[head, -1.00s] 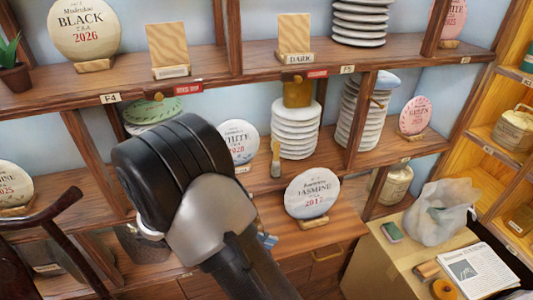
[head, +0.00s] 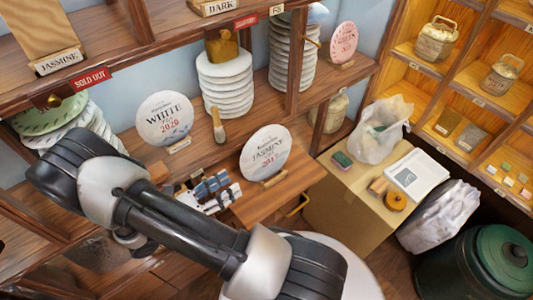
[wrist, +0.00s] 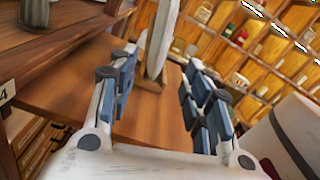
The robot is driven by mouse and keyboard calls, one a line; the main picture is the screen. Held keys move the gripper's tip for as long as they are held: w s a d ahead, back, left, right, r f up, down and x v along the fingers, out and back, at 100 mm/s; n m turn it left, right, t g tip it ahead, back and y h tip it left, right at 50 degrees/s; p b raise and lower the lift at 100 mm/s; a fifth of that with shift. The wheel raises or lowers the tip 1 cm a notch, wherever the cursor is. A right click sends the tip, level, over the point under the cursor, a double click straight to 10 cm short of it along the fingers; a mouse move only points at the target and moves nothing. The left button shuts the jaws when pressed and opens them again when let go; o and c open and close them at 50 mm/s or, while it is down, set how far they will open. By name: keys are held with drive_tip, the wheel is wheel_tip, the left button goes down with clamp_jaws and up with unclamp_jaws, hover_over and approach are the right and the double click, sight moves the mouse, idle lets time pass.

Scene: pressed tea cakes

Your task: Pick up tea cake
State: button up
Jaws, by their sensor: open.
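Round wrapped tea cakes stand on display in the head view. The Jasmine 2017 cake (head: 265,153) leans upright on a small wooden stand on the lower counter. The White 2020 cake (head: 165,118) stands to its left, and a pink-lettered cake (head: 343,44) is farther back. My gripper (head: 222,190) is open and empty, just left of and below the Jasmine cake. In the wrist view my gripper (wrist: 160,88) shows spread blue-padded fingers. A pale disc (wrist: 160,38), seen nearly edge-on, stands beyond and between them, apart from both; its label is hidden.
White cake stacks (head: 226,85) and a brush (head: 217,126) are behind the Jasmine cake. A shelf post (head: 298,60) rises behind it. A cardboard box (head: 345,205) with a plastic bag (head: 380,130) stands at right. Bare counter (wrist: 60,75) shows left of the fingers.

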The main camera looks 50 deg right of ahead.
sight(247, 172)
drive_tip(key=x, duration=0.4)
drive_tip(key=b+x, duration=0.1)
drive_tip(key=x, duration=0.2)
drive_tip(key=shift+w+d+r, duration=0.1)
drive_tip(key=shift+w+d, duration=0.05)
drive_tip(key=shift+d, duration=0.25)
clamp_jaws()
idle(0.3)
